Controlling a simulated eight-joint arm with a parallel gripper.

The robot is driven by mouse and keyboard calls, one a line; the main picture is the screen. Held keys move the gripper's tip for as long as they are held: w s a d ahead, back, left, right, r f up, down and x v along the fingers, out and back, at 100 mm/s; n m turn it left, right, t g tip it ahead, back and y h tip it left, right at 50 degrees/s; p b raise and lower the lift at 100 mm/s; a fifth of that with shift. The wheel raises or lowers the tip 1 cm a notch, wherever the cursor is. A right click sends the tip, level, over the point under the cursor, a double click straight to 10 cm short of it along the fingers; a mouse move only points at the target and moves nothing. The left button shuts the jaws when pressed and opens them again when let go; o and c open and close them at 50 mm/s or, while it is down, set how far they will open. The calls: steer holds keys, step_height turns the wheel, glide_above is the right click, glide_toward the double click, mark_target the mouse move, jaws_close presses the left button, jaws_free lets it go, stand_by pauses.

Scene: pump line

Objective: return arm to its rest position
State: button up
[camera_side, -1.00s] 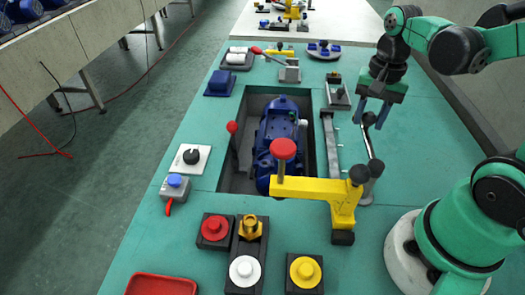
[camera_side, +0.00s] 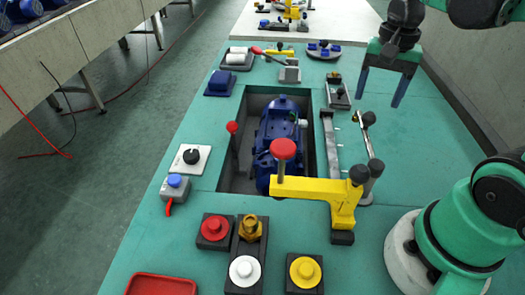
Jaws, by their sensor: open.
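My gripper (camera_side: 381,100) is at the upper right, raised above the green table (camera_side: 430,135). Its two blue fingers point down and stand apart with nothing between them. The lever with the black knob (camera_side: 370,140) is below and left of it, apart from the fingers. My arm reaches up past the top edge of the view, so part of it is hidden.
A blue pump (camera_side: 278,135) sits in the table's recess, with a yellow clamp arm (camera_side: 315,189) with a red knob at its near side. Red, white and yellow buttons (camera_side: 304,271) are in front.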

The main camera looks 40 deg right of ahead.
steer(key=shift+r, duration=0.2)
steer(key=w+a+f+n+t, duration=0.1)
steer(key=w+a+n+t, duration=0.3)
steer(key=a+n+t, duration=0.3)
steer(key=a+n, duration=0.2)
steer(key=n, duration=0.3)
steer(key=shift+w, duration=0.15)
